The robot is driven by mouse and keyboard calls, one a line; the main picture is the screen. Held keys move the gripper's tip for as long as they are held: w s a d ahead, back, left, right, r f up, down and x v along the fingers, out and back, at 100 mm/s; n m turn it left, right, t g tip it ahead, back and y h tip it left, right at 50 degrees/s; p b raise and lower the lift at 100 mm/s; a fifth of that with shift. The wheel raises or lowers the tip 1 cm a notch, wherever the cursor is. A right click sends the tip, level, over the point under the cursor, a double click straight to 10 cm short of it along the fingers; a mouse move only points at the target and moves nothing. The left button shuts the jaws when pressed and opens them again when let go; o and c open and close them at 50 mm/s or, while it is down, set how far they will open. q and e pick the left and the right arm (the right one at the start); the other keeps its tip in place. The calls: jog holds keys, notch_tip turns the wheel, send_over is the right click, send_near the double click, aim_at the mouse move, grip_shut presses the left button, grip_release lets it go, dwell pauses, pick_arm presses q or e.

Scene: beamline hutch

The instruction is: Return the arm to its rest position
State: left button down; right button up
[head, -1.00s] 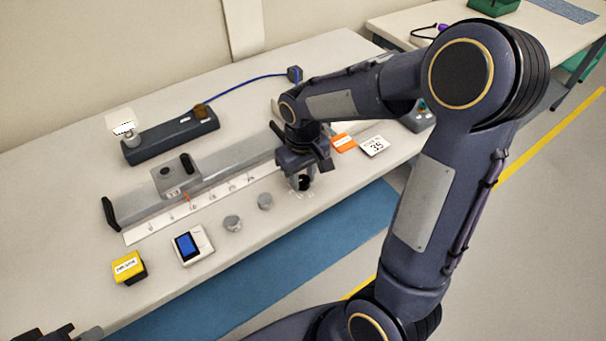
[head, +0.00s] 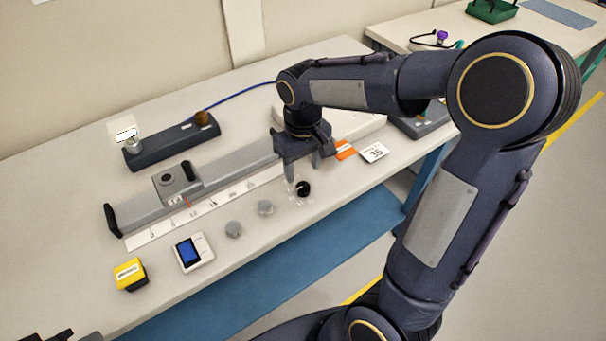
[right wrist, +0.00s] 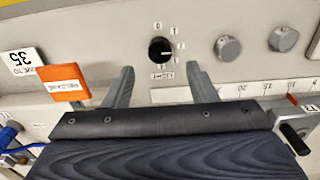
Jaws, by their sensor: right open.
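My right arm reaches across the workbench from the right in the head view. Its gripper (head: 303,170) points down above the bench, open and empty. A black knob (head: 303,188) on the bench shows clear of the fingers. In the right wrist view the gripper's two grey fingers (right wrist: 160,74) stand well apart, and the black knob (right wrist: 161,51) lies beyond the gap between them, not touched. Of my left gripper only a dark part (head: 58,336) shows at the bottom left corner of the head view; its jaws cannot be made out.
A long grey rail (head: 235,162) with a slider and white scale lies behind two grey knobs (head: 233,229). A white meter (head: 193,252), a yellow block (head: 130,275), an orange block (head: 346,150) and a "35" card (head: 374,152) are nearby. A dark base (head: 172,145) stands behind.

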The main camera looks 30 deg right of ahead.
jog(key=shift+r, duration=0.95)
jog(key=shift+s+r, duration=0.1)
jog(key=shift+s, duration=0.05)
jog(key=s+a+r+m+t+y+p, duration=0.1)
jog(key=s+a+r+t+y+p, duration=0.1)
jog(key=s, duration=0.6)
jog(key=s+a+r+m+t+y+p, duration=0.1)
jog(key=s+a+r+t+p, duration=0.1)
jog(key=s+r, duration=0.3)
jog(key=s+t+p, duration=0.1)
jog(key=s, duration=0.2)
jog(key=shift+s+r+t+y, duration=0.15)
jog(key=shift+s+t+y, duration=0.15)
jog(key=shift+s+y, duration=0.1)
jog(key=shift+w, duration=0.1)
